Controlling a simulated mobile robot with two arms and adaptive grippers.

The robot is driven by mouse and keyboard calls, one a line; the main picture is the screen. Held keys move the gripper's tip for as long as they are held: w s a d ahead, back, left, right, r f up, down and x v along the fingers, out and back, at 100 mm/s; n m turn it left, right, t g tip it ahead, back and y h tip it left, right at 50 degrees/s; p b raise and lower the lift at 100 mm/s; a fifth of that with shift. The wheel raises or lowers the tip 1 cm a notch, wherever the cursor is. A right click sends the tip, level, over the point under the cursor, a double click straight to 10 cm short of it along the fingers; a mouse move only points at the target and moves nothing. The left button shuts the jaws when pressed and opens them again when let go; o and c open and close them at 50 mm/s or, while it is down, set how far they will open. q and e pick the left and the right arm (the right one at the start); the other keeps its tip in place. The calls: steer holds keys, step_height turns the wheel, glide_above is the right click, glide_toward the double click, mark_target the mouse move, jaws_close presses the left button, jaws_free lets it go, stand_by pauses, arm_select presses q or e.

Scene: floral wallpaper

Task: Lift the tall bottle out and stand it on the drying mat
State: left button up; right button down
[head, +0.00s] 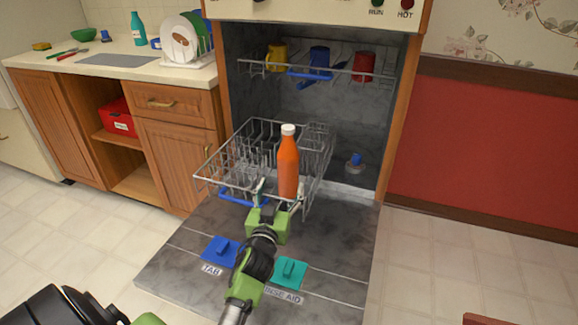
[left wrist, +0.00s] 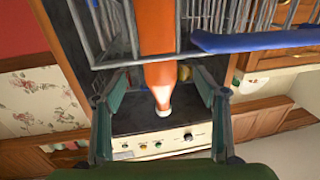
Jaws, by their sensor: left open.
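The tall orange bottle (head: 288,165) with a white cap stands upright in the right part of the lower dishwasher rack (head: 215,165). My left gripper (head: 279,191) is open at the rack's front, its fingers on either side of the bottle's lower part in the head view. In the left wrist view the bottle (left wrist: 157,75) shows between the spread fingers (left wrist: 160,95); whether they touch it I cannot tell. The bottle's base is hidden in the head view. The grey drying mat (head: 115,60) lies bare on the counter at the left. My right gripper is not in view.
A dish rack with plates (head: 180,40) stands right of the mat; a teal bottle (head: 138,30) and green bowl (head: 84,34) are behind it. The upper rack (head: 340,72) holds coloured cups. The open dishwasher door (head: 200,265) lies below the lower rack.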

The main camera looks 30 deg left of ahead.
mark_target(285, 174)
arm_select(q)
steer(key=x, duration=0.4)
steer(key=shift+w+a+f, duration=0.1)
steer(key=shift+w, duration=0.1)
steer(key=b+x, duration=0.1)
steer(key=x, duration=0.4)
steer(key=shift+w, duration=0.35)
steer(key=c, duration=1.6)
steer(key=shift+r, duration=0.2)
steer(key=shift+c, duration=0.3)
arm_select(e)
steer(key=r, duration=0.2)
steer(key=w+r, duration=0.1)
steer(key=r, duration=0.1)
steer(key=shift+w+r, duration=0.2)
